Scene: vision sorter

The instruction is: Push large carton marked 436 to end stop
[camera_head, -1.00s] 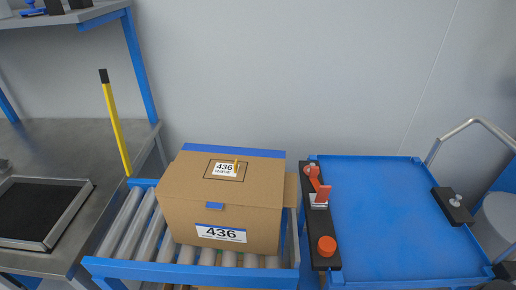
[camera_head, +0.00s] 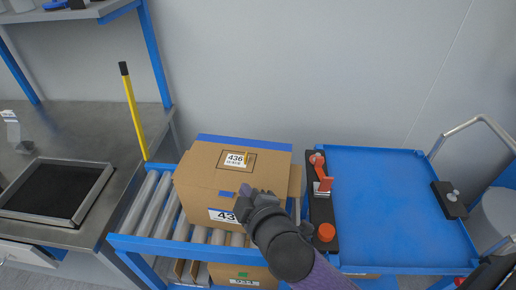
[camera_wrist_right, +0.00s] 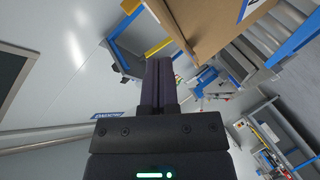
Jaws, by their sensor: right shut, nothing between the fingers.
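The large brown carton marked 436 (camera_head: 205,180) stands upright on the roller conveyor (camera_head: 149,200), with a label on its top and one on its front. In the right wrist view the carton (camera_wrist_right: 205,22) fills the upper right. My right gripper (camera_head: 247,194) is in front of the carton's front face and partly hides the front label. Its fingers (camera_wrist_right: 159,62) are shut and empty; whether they touch the carton I cannot tell. A brown upright panel (camera_head: 295,183) stands at the carton's right side. My left gripper is not in view.
A yellow pole (camera_head: 132,110) stands at left. Another carton (camera_head: 240,275) is below the conveyor.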

